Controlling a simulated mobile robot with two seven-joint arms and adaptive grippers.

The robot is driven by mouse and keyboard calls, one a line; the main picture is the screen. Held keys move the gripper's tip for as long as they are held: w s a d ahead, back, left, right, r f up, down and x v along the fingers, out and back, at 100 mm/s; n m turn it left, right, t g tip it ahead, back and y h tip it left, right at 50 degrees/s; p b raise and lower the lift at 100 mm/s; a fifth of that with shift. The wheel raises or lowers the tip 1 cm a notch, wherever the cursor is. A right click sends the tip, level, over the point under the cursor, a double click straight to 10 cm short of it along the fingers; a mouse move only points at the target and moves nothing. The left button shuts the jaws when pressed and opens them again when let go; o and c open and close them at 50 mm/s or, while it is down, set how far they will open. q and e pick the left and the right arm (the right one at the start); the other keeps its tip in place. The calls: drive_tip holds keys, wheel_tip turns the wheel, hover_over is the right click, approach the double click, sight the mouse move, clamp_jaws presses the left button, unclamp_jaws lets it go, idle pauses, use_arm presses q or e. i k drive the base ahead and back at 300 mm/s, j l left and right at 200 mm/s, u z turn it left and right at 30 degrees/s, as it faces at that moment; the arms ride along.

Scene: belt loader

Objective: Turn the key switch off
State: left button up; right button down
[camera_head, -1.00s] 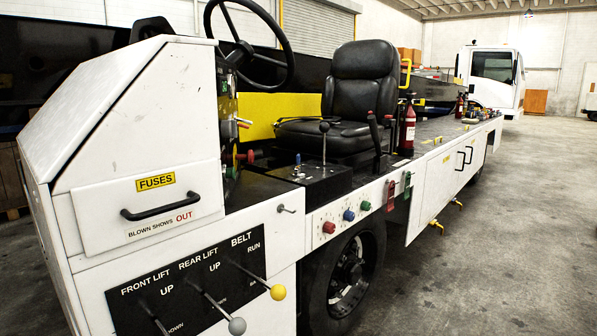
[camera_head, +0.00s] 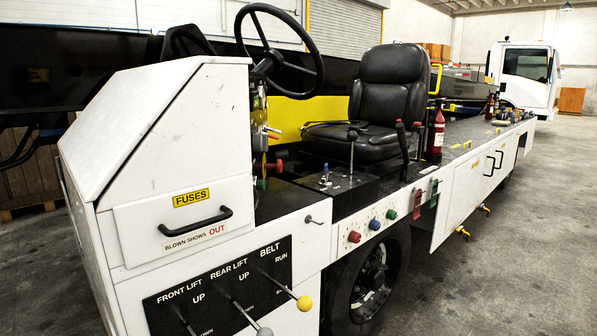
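The white belt loader's driver station (camera_head: 178,125) fills the left and middle of the view. Its dash face (camera_head: 260,130), beside the steering wheel (camera_head: 279,52), shows nearly edge-on, with several small levers and knobs sticking out. I cannot pick out the key switch for certain, nor tell its position. A small metal stub (camera_head: 315,220) sticks out of the white side panel below the dash; I cannot tell what it is. Neither of my grippers is in view.
A black seat (camera_head: 384,95) stands behind the wheel. Levers with yellow (camera_head: 304,303) and grey knobs stick out from the black lift panel. Red (camera_head: 354,237), blue and green buttons line the side. A fuse drawer (camera_head: 185,220) is shut. Concrete floor (camera_head: 470,285) is open at right.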

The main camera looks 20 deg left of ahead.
sight(326, 181)
drive_tip(key=i+l+u, duration=0.15)
drive_tip(key=u, duration=0.2)
drive_tip(key=i+l+u, duration=0.1)
drive_tip(key=l+u, duration=0.15)
drive_tip(key=u, duration=0.15)
drive_tip(key=l+u, duration=0.2)
drive_tip(key=u, duration=0.15)
drive_tip(key=i+l+u, duration=0.1)
drive_tip(key=l+u, duration=0.15)
drive_tip(key=l, duration=0.3)
drive_tip(key=l+u, duration=0.2)
drive_tip(key=l, duration=0.35)
drive_tip(key=l+u, duration=0.15)
drive_tip(key=l, duration=0.95)
drive_tip(key=l+u, duration=0.15)
drive_tip(key=l, duration=1)
drive_tip(key=k, duration=0.05)
